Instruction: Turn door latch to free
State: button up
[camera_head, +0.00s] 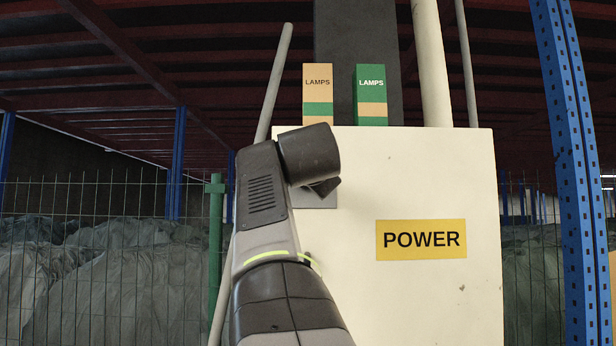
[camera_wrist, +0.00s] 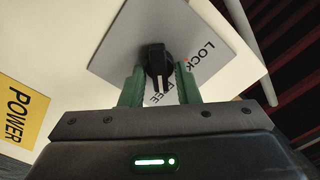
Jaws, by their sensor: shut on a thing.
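The latch is a black knob (camera_wrist: 156,58) with a white pointer line, on a grey plate (camera_wrist: 125,45) marked LOCK and FREE. The plate is tilted in the wrist view. The white line runs down the picture towards the word FREE, which is partly covered by the knob. LOCK stands to the upper right of the knob. My gripper (camera_wrist: 160,75) has one green finger on each side of the knob and is shut on it. In the head view my arm hides the knob and the gripper's fingers, and only a corner of the grey plate (camera_head: 322,200) shows.
The plate is on a cream cabinet (camera_head: 430,180) with a yellow POWER label (camera_head: 421,240). Two LAMPS boxes (camera_head: 317,92) (camera_head: 371,92) stand on its top. A blue upright (camera_head: 572,150) is at right, and a green fence post (camera_head: 215,250) with wire mesh is at left.

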jog(key=o, duration=1)
jog(key=shift+c, duration=0.2)
jog(key=s+b, duration=0.2)
jog(key=s, duration=1.1)
jog(key=shift+s, duration=0.4)
jog(key=w+p, duration=0.2)
jog(key=w, duration=1.2)
jog(key=shift+s, duration=0.1)
